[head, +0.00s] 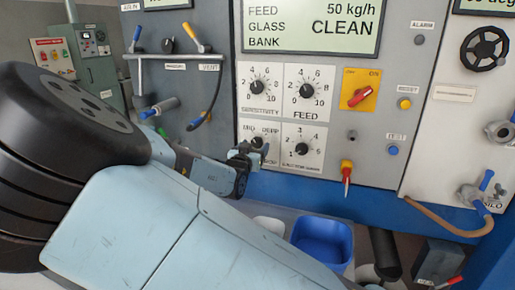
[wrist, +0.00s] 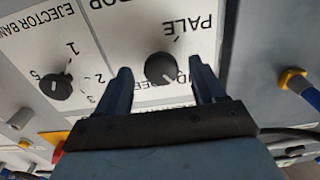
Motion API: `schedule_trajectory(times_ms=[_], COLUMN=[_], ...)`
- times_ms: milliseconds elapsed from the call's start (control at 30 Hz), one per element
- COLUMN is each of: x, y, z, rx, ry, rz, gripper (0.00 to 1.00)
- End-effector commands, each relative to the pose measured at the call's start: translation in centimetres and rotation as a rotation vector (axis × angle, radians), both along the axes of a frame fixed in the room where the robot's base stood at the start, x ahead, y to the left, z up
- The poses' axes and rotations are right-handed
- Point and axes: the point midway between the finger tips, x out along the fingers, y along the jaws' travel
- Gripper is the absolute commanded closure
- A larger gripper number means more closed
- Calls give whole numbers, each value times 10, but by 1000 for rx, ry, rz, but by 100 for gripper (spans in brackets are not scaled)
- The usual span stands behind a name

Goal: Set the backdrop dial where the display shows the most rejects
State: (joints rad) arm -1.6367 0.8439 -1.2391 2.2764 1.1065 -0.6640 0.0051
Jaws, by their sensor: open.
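The backdrop dial (wrist: 161,68) is a small black knob on a white plate, seen upside down in the wrist view. PALE shows on the plate; MID and DEEP are partly covered by my gripper. Where its pointer stands I cannot tell surely. My gripper (head: 262,150) is open, with one finger on either side of the knob; whether they touch it is unclear. In the head view my gripper hides most of this dial. The display (head: 310,25) reads FEED 50 kg/h, GLASS CLEAN and BANK; its top is cut off, and no rejects figure shows.
The ejector bank dial (head: 302,149) is close on the right. The sensitivity dial (head: 258,87) and feed dial (head: 306,91) sit above. A red switch (head: 360,96) on yellow and a red-handled valve (head: 347,172) are further right. A blue bin (head: 323,238) stands below.

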Motion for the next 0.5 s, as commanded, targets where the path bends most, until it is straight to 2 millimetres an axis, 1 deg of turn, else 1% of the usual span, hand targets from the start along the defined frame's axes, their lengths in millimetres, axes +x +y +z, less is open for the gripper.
schedule_trajectory(times_ms=[100,367,500], x=[4,4,4], y=[-1,-2,-2], z=[0,0,0], rx=[-1,0,0], ry=[0,0,0], rz=[0,0,0], gripper=[31,31,42])
